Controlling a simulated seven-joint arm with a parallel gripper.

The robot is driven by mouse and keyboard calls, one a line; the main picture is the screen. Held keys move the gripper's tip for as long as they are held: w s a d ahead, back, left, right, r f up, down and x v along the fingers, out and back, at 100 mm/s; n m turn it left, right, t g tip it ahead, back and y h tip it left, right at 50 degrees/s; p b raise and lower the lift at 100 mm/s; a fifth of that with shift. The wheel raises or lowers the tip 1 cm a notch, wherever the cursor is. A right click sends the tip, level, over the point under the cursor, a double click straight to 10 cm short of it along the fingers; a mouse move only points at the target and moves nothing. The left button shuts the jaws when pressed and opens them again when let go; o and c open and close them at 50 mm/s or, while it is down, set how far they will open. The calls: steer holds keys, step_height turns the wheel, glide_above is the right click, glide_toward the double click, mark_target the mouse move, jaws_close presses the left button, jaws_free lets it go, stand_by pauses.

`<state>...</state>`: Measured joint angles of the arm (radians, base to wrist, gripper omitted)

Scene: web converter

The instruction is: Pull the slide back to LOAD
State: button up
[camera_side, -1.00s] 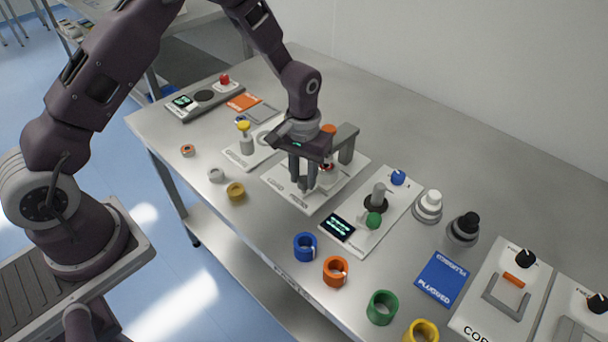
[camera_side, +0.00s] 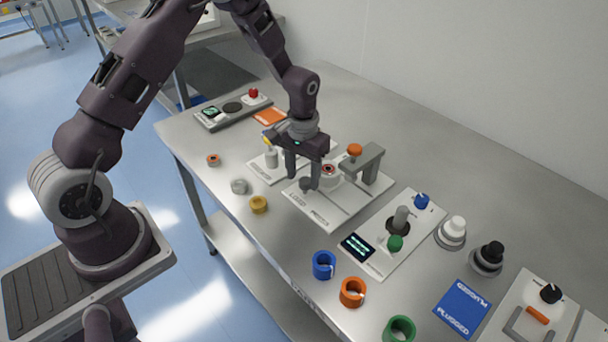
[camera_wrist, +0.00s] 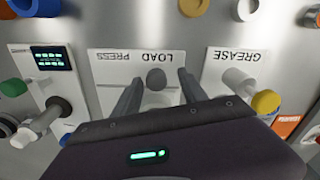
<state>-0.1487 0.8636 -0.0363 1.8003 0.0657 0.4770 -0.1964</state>
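The press station plate (camera_side: 340,204) carries a grey press arch (camera_side: 369,162) with an orange knob (camera_side: 354,150). The slide has a grey round knob (camera_side: 306,184) that lines up with the LOAD lettering (camera_wrist: 157,57) in the wrist view. A white round holder with a red-and-dark ring (camera_side: 328,171) stands on the slide, to the left of the arch and clear of it. My gripper (camera_side: 303,180) is low over the plate. In the wrist view its fingers (camera_wrist: 160,76) are apart on either side of the knob, with a visible gap at each side.
The GREASE plate (camera_wrist: 226,65) with a yellow-capped post stands beside the slide. A panel with a dark display (camera_side: 358,246) and green knob lies on the other side. Loose rings, such as the blue ring (camera_side: 323,265), line the front edge.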

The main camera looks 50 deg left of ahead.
step_height(320, 180, up, 7)
steer(key=shift+r, duration=0.1)
stand_by(0.3)
steer(key=s+d+r+m+t, duration=0.1)
steer(key=s+r, duration=0.3)
steer(key=r, duration=0.4)
steer(key=s+d+r+t, duration=0.1)
steer(key=s+d+r, duration=0.1)
steer(key=s+r, duration=0.45)
steer(key=s+d+r+m+t, duration=0.1)
steer(key=s+r, duration=0.2)
steer(key=s, duration=0.5)
steer(key=s+d+r+m+t, duration=0.1)
steer(key=s+r+t, duration=0.1)
steer(key=s, duration=0.5)
steer(key=shift+s+r+t, duration=0.3)
steer(key=shift+s+r, duration=0.1)
steer(key=shift+r, duration=0.3)
